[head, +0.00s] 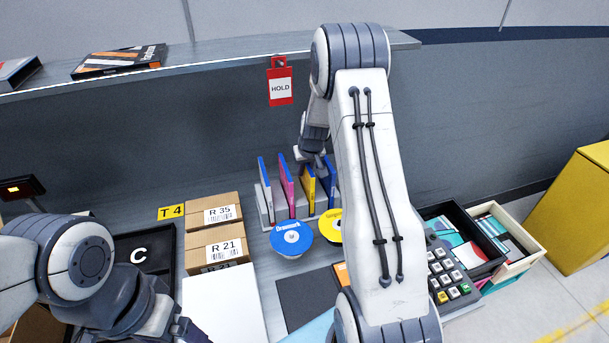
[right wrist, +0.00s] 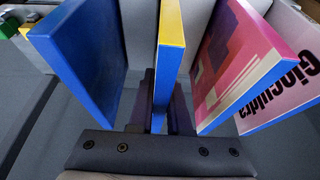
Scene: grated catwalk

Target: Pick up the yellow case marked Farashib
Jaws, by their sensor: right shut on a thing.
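A yellow case (head: 308,190) stands upright in a grey rack (head: 265,214), third from the left, between a pink case (head: 287,190) and a blue case (head: 331,177). In the right wrist view the yellow case (right wrist: 172,25) shows its yellow edge and a blue edge. No name is readable on it. My right gripper (head: 312,160) is at the top of the yellow case; in the wrist view the gripper (right wrist: 160,112) has a finger on each side of it and is shut on it. My left gripper (head: 183,330) is at the bottom edge, partly cut off.
A blue disc (head: 291,238) and a yellow disc (head: 329,226) lie in front. Boxes (head: 212,212) stand left, a keypad (head: 448,270) and bins (head: 508,232) right. A red HOLD tag (head: 280,88) hangs behind.

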